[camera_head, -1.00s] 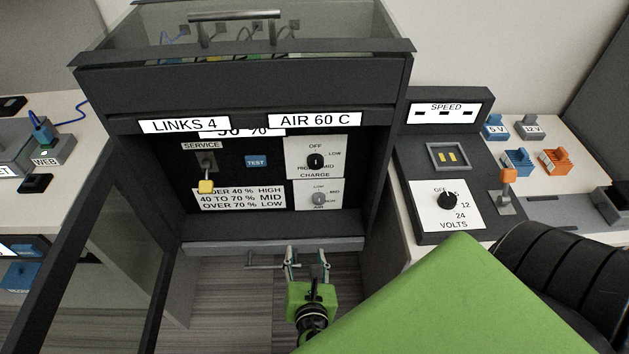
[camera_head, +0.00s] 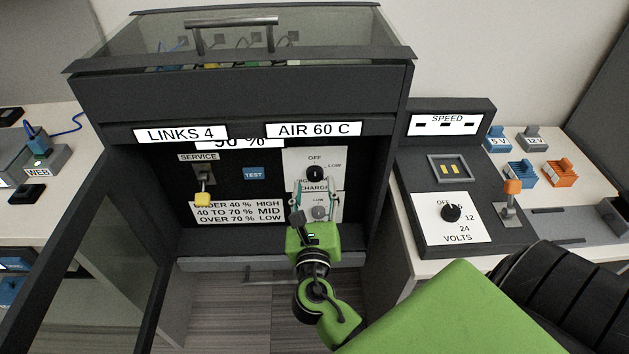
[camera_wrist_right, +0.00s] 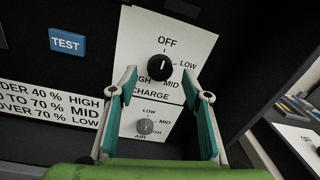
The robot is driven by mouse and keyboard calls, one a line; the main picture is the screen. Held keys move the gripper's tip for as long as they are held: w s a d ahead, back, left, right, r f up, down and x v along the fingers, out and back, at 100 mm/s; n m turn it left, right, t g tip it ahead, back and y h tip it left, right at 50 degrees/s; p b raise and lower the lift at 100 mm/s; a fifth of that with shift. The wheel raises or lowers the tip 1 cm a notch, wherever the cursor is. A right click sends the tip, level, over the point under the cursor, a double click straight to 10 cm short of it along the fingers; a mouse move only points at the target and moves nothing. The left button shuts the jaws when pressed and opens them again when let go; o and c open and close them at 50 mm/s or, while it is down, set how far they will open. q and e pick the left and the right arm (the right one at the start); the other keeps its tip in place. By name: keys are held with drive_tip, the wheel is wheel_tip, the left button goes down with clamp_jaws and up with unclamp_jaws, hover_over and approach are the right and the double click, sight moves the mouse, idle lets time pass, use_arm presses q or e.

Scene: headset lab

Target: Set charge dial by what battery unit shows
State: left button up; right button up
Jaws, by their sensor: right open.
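The black charge dial (camera_head: 315,173) is on a white plate at the right of the open cabinet; its white mark points up at OFF. It also shows in the right wrist view (camera_wrist_right: 160,67), with LOW, MID and HIGH around it. The battery readout (camera_head: 240,143) shows a percentage ending in 0; its top is covered by other labels, so I cannot surely tell the first digit. A rule label (camera_head: 238,213) reads under 40 % HIGH, 40 to 70 % MID, over 70 % LOW. My right gripper (camera_head: 316,188) is open, its fingers below and either side of the dial, apparently not touching.
A grey AIR dial (camera_wrist_right: 145,127) sits just below. A TEST button (camera_head: 254,173) and a yellow-handled SERVICE lever (camera_head: 203,198) are to the left. The cabinet door (camera_head: 85,265) stands open at left. A VOLTS panel (camera_head: 475,232) is at right.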

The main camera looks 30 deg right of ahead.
sight(315, 174)
drive_tip(key=shift+x, duration=1.4)
drive_tip(key=c, duration=1.1)
